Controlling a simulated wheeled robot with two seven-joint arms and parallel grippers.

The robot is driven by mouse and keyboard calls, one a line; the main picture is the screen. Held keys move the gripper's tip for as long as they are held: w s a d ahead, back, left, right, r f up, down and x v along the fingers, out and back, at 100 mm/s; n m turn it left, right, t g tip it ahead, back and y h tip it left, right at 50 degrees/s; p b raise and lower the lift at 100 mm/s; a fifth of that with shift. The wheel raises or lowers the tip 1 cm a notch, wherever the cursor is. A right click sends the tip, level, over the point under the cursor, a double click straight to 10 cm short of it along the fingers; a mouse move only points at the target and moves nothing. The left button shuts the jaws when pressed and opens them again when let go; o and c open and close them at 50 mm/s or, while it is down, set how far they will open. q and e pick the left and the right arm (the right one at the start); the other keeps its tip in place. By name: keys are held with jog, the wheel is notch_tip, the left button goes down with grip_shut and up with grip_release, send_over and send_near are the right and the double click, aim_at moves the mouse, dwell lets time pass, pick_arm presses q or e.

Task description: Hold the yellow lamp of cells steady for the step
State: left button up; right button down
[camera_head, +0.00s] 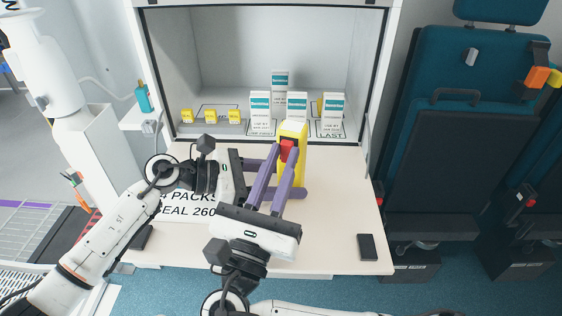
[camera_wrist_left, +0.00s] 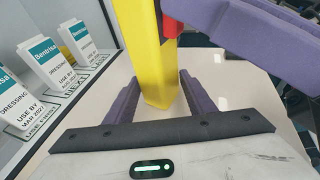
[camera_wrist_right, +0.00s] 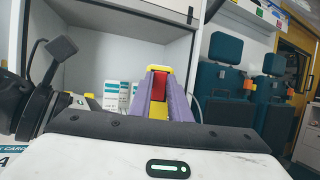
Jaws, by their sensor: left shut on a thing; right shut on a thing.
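The yellow lamp (camera_head: 292,131) is a tall yellow block, roughly upright over the pale bench, with a red part (camera_head: 287,150) on its near face. My left gripper (camera_head: 292,182) is shut on the lamp's lower body from the left. In the left wrist view the lamp (camera_wrist_left: 152,62) stands between its purple fingers. My right gripper (camera_head: 283,155) reaches in from the front and is shut on the red part, which also shows between its fingers in the right wrist view (camera_wrist_right: 159,86). Fingers hide part of the lamp. I cannot tell whether its base touches the bench.
An open cabinet (camera_head: 215,75) behind holds several white and teal cartons (camera_head: 297,105) and small yellow items (camera_head: 210,116). A printed card (camera_head: 182,212) lies under the left arm. A dark pad (camera_head: 367,247) lies front right. Teal seats (camera_head: 440,120) stand right.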

jog(key=g, duration=0.1)
jog(key=r+g+y, duration=0.1)
jog(key=g, duration=0.1)
dwell(0.4)
jog(key=c, duration=1.6)
grip_release()
jog(key=shift+c, duration=0.2)
jog(key=v, duration=0.7)
jog(key=shift+s, duration=0.2)
jog(key=shift+a+r, duration=0.1)
pick_arm(q)
jog(key=o, duration=0.9)
